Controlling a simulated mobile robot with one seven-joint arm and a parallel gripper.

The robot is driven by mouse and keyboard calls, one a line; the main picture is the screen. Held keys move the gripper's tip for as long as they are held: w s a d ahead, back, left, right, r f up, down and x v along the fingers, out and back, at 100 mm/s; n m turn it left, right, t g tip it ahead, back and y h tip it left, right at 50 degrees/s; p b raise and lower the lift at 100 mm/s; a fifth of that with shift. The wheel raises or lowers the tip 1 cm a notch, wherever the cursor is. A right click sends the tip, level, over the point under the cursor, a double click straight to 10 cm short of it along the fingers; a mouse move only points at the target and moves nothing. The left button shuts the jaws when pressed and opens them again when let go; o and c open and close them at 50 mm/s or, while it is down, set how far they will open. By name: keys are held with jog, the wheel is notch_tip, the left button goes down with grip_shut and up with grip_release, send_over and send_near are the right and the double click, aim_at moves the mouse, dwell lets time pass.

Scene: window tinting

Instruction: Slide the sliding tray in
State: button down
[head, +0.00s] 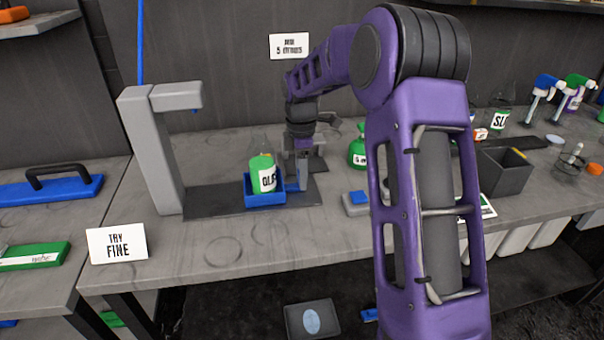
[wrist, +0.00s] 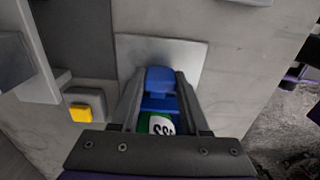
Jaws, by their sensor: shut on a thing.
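The sliding tray (head: 266,199) is a small blue open box on a dark flat track (head: 212,201) on the grey bench. A bottle with a green body and white label (head: 263,176) stands in it. My gripper (head: 302,176) is at the tray's right end, pointing down. In the wrist view my gripper (wrist: 160,84) is shut on a blue tab (wrist: 160,78) of the tray. The bottle's label (wrist: 160,126) shows just behind the fingers. The contact is partly hidden by the fingers in the head view.
A grey stand (head: 157,150) with an overhanging arm is at the track's left end. A grey-and-blue block (head: 356,203) and a green bottle (head: 358,152) are to the right. A "TRY FINE" card (head: 117,245) stands at the front left. The bench front is clear.

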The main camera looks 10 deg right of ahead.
aim_at(251, 192)
jog(key=a+p, duration=0.2)
jog(key=a, duration=1.1)
jog(key=shift+p, duration=0.3)
jog(key=shift+r, duration=0.1)
jog(key=shift+c, duration=2.2)
grip_release()
jog(key=shift+a, duration=0.1)
jog(key=shift+o, duration=0.2)
jog(key=shift+r, duration=0.3)
notch_tip(251, 192, up, 17)
jog(key=p, duration=0.2)
jog(key=shift+f, duration=0.15)
